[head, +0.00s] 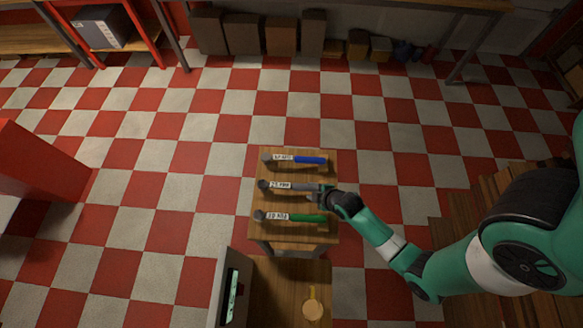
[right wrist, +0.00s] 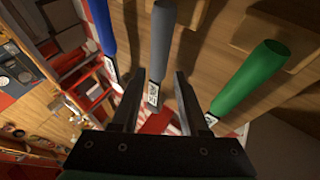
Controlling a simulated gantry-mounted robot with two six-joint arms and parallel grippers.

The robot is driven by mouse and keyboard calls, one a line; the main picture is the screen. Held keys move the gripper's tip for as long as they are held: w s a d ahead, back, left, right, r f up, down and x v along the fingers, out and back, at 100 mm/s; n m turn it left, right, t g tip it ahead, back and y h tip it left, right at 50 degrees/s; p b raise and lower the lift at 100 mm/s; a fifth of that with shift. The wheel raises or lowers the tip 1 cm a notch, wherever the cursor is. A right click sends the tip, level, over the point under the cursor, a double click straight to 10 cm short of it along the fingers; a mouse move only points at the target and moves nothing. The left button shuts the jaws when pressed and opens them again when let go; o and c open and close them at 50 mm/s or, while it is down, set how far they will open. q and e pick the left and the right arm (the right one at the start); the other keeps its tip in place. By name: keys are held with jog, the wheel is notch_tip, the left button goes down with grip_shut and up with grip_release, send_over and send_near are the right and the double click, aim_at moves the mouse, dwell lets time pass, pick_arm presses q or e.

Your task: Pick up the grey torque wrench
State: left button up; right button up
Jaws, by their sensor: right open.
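The grey torque wrench (head: 303,187) lies in the middle of a small wooden table, its dark head to the left and its handle to the right. My right gripper (head: 325,195) is at the handle end of it. In the right wrist view the grey handle (right wrist: 162,40) runs down between the two open fingers of the right gripper (right wrist: 159,88), with gaps on both sides. I cannot tell how deep the handle sits between them. My left gripper is not in view.
A blue-handled wrench (head: 310,160) lies behind the grey one and a green-handled wrench (head: 308,218) in front, both on the wooden table (head: 325,234). Another wooden surface (head: 270,290) with a yellowish round item (head: 313,306) is at the front. Checkered floor surrounds the table.

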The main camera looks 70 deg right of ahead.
aim_at(305, 188)
jog(key=x, duration=0.2)
jog(key=shift+w+d+f, duration=0.1)
jog(key=shift+w+f, duration=0.05)
jog(key=shift+f, duration=0.05)
jog(key=b+x, duration=0.2)
jog(key=x, duration=0.3)
jog(key=shift+b, duration=0.3)
grip_shut()
